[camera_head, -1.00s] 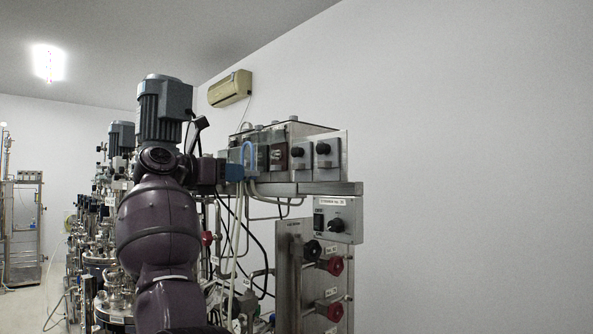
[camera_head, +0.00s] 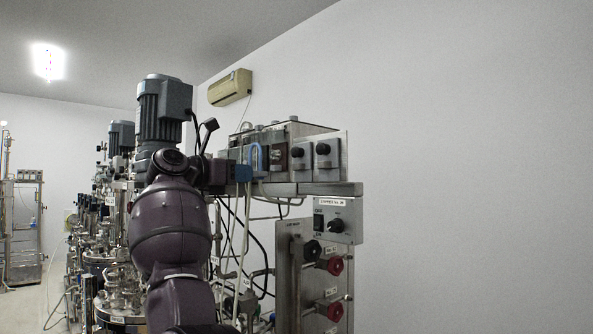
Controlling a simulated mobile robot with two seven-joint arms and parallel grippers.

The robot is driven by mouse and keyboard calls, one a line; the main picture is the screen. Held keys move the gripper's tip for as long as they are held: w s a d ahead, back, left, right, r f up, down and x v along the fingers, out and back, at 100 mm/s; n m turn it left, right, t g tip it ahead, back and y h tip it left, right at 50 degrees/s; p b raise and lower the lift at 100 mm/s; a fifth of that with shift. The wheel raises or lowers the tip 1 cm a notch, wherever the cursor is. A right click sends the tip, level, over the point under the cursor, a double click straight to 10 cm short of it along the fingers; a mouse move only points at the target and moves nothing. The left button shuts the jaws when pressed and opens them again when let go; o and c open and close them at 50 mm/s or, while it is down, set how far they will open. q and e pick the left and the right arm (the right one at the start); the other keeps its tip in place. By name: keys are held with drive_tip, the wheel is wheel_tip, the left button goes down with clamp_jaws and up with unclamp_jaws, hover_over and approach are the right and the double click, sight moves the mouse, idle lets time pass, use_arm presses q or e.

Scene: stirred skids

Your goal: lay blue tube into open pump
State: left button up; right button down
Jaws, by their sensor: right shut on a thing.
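The blue tube (camera_head: 258,154) stands as a small upright arch in front of the row of pumps (camera_head: 302,158) on the metal shelf. My right gripper (camera_head: 248,172) is shut on the blue tube near its lower end. Which pump is open is too small to tell. My left gripper is not in view.
The shelf edge (camera_head: 330,188) runs just below the pumps. A control box (camera_head: 338,220) and a panel with red and black knobs (camera_head: 336,265) stand below. Hoses and cables hang under the shelf. A grey motor (camera_head: 164,108) rises at left. The right side shows bare wall.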

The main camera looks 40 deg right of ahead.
sight(257, 174)
drive_tip(key=shift+d, duration=0.15)
drive_tip(key=shift+d, duration=0.2)
idle(0.3)
drive_tip(key=shift+d, duration=0.4)
drive_tip(key=shift+d, duration=0.3)
drive_tip(key=shift+w+d+p, duration=0.1)
drive_tip(key=shift+d+p, duration=0.35)
drive_tip(key=shift+d, duration=0.1)
idle(0.4)
